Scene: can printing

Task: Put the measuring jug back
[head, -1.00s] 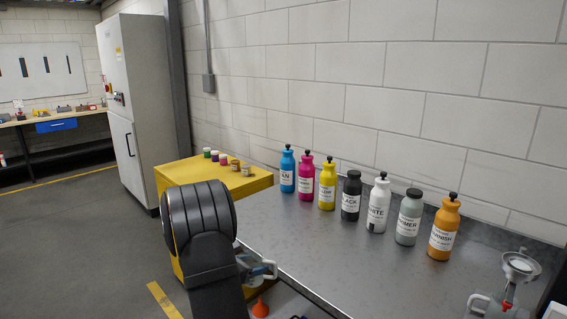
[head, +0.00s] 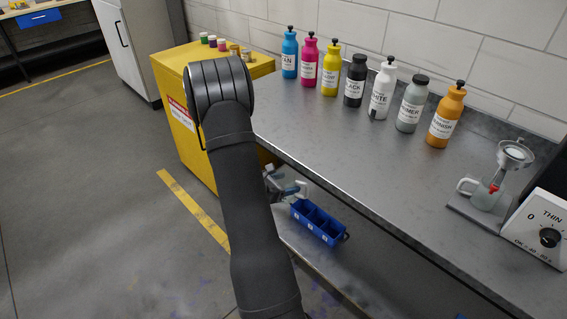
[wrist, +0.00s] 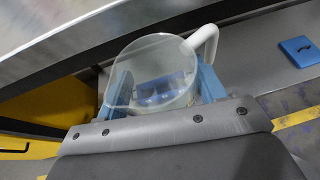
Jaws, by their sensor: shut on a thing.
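The measuring jug, clear with a white handle (wrist: 207,40), is between the two blue fingers of my gripper (wrist: 164,86) in the wrist view. Its round mouth faces the camera and it looks empty; a blue shape shows through its clear wall. In the head view my gripper (head: 286,188) is low beside the front edge of the bench, largely hidden behind my arm. Only a small pale part of the jug (head: 301,189) shows there, just above and left of a blue divided bin (head: 318,222). I cannot tell whether the jug touches anything below.
The steel bench (head: 330,145) overhangs the lower shelf (head: 300,248) holding the bin. A yellow cabinet (head: 172,85) stands left. Several labelled bottles line the bench's back. A second handled vessel (head: 486,194) sits under a funnel-like cup (head: 515,153) beside a THIN dial box (head: 545,232).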

